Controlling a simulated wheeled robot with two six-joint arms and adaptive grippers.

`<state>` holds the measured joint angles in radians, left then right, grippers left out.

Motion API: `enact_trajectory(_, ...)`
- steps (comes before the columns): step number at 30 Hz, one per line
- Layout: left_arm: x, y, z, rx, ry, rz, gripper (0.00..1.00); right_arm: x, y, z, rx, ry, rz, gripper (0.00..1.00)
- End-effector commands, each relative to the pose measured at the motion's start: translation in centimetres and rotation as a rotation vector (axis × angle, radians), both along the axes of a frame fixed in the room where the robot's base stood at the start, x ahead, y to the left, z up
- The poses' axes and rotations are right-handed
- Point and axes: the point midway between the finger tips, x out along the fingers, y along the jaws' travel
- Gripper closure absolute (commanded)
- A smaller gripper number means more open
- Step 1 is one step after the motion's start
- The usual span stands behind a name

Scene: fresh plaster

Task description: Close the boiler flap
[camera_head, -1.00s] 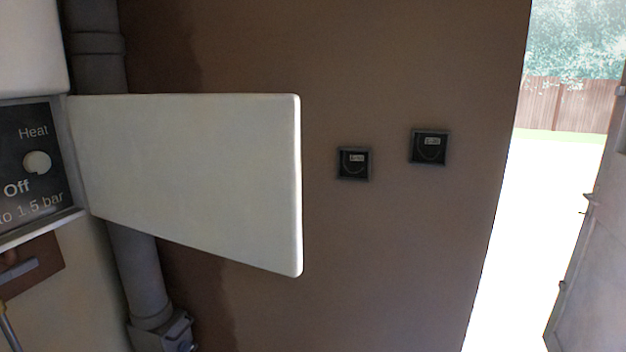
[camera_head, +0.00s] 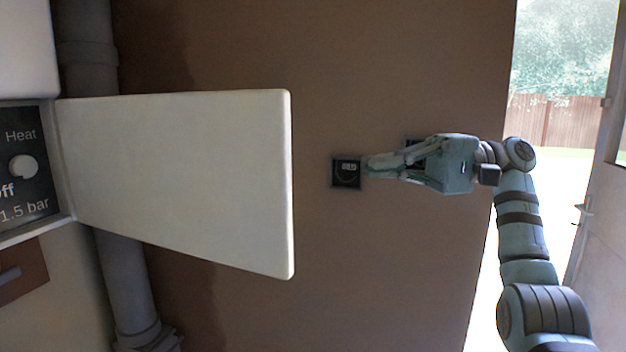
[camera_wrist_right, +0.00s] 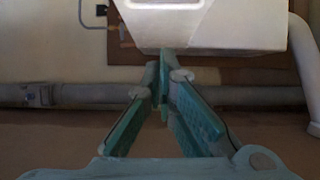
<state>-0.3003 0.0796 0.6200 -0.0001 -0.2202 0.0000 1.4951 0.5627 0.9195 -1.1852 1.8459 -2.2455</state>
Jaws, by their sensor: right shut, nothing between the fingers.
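The boiler flap (camera_head: 180,175) is a white panel standing wide open, hinged at its left edge beside the boiler's dark control panel (camera_head: 25,170) with a knob and "Heat" lettering. My right gripper (camera_head: 368,168) is to the right of the flap's free edge, apart from it in the picture, pointing left. Its fingers are shut and empty. In the right wrist view the shut fingers (camera_wrist_right: 165,68) point toward a white body at the top, whose identity I cannot tell for sure. My left gripper is not in view.
A dark wall box (camera_head: 346,174) is left of my right fingertips; another is mostly hidden behind the gripper. A grey pipe (camera_head: 125,280) runs down behind the flap. An open doorway and door (camera_head: 600,220) are at the right.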

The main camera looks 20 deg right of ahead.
Motion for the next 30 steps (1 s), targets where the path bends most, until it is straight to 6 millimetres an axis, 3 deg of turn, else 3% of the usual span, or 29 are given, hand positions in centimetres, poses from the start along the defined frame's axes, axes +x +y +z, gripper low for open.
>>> enact_trajectory(11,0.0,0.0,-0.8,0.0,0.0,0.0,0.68,0.7,8.1,-0.1,0.003,0.0,0.004,1.0)
enact_trajectory(15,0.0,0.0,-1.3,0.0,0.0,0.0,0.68,-0.9,9.9,-0.2,0.002,-0.001,0.003,1.0)
enact_trajectory(21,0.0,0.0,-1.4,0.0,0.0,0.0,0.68,-1.8,11.0,-0.1,0.003,0.002,0.002,1.0)
enact_trajectory(30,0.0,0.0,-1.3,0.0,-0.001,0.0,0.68,-1.9,11.1,0.0,0.003,0.003,0.002,1.0)
